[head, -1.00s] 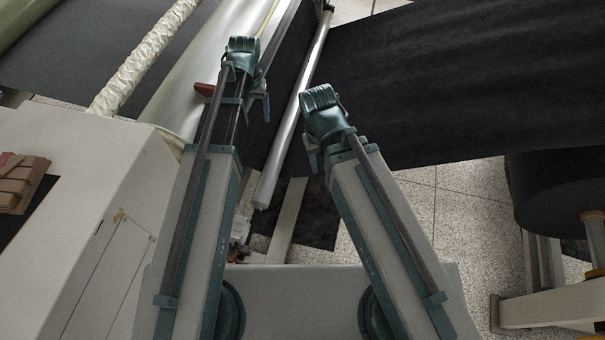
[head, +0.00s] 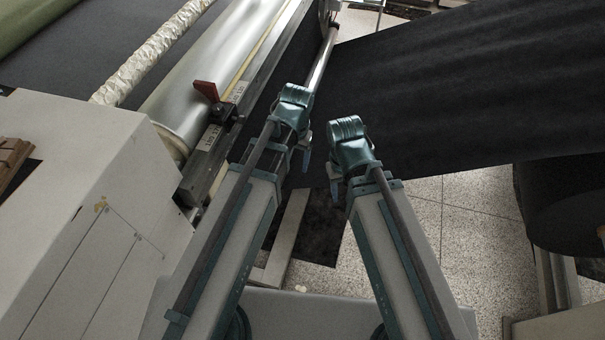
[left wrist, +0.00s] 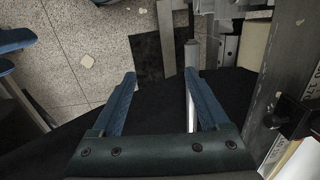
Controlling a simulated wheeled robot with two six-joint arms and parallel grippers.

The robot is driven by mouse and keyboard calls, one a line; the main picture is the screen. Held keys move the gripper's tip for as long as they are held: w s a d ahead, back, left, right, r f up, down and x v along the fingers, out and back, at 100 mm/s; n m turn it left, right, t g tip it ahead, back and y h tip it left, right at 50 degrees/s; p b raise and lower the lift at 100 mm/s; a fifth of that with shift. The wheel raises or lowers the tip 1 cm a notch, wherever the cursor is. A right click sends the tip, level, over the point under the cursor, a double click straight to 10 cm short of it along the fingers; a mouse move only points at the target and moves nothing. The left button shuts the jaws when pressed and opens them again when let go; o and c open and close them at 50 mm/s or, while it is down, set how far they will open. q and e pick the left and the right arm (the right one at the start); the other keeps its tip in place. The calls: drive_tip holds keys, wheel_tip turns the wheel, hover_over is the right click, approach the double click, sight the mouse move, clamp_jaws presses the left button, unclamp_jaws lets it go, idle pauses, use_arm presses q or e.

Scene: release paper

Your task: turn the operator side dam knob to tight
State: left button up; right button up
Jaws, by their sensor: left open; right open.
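The dam knob (head: 207,91) has a red lever on a black base and stands on the metal rail of the machine, left of my left gripper in the head view. Its dark base (left wrist: 288,118) also shows at the right edge of the left wrist view. My left gripper (head: 302,160) is open and empty, apart from the knob, over the black sheet. Its spread blue fingers (left wrist: 160,76) show in the left wrist view. My right gripper (head: 336,170) is to the right of it, empty and open, its fingers partly hidden.
White labels (head: 211,137) sit on the rail beside the knob; their small text is hard to read. A silver roller (head: 205,75) lies behind it. A pale machine housing (head: 90,190) is at left. A thin metal bar (head: 322,58) runs beyond my left gripper. Speckled floor (head: 440,215) shows at right.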

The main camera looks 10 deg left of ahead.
use_arm(q)
drive_tip(key=shift+s+d+f+b, duration=0.3)
drive_tip(key=shift+s+d+f, duration=0.25)
drive_tip(key=shift+s+d, duration=0.15)
drive_tip(key=shift+a, duration=0.1)
drive_tip(key=s+d+m, duration=0.1)
drive_tip(key=s+d, duration=0.1)
drive_tip(key=s, duration=0.5)
drive_tip(key=shift+s+m, duration=0.3)
